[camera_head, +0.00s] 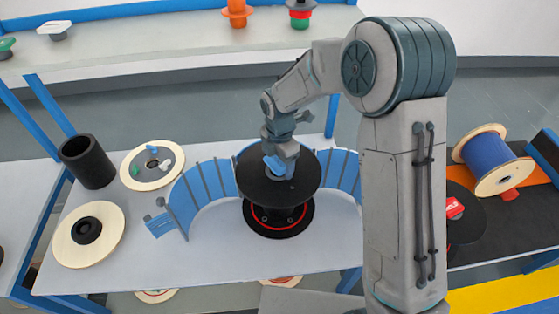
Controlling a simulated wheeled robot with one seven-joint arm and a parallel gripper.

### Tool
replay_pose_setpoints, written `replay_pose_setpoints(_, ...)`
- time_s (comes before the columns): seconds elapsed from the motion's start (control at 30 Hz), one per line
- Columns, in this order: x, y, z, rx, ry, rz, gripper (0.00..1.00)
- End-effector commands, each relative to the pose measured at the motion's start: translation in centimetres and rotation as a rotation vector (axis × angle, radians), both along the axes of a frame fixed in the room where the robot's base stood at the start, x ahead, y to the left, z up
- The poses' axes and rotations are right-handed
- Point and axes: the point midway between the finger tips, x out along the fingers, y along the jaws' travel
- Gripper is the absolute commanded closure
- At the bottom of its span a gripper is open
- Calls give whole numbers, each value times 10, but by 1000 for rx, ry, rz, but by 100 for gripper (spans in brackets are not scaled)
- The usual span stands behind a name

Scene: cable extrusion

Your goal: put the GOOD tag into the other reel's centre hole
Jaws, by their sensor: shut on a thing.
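My gripper (277,168) is at the middle of the top flange of a black reel (306,181), which stands upright on the table. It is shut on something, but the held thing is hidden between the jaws. The reel's centre hole is also covered by my gripper. I cannot read a GOOD label anywhere. A small green piece (135,170) lies on a wood-rimmed disc at the left, and a green tag (6,44) stands on the back shelf at far left. A second black reel (470,228) at the right, partly behind my arm, carries a red tag (453,207).
A curved blue fence (207,184) surrounds the middle reel's back and sides.

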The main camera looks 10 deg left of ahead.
Motion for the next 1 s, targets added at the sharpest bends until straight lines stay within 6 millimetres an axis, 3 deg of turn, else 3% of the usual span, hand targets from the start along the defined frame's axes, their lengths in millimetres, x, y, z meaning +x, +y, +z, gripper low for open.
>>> replay_pose_setpoints(0.8,-2,-1,-22,-3,7,-1,52)
replay_pose_setpoints(0.83,-2,-1,-22,-3,7,-1,24)
replay_pose_setpoints(1.0,-2,-2,-22,-3,8,-2,21)
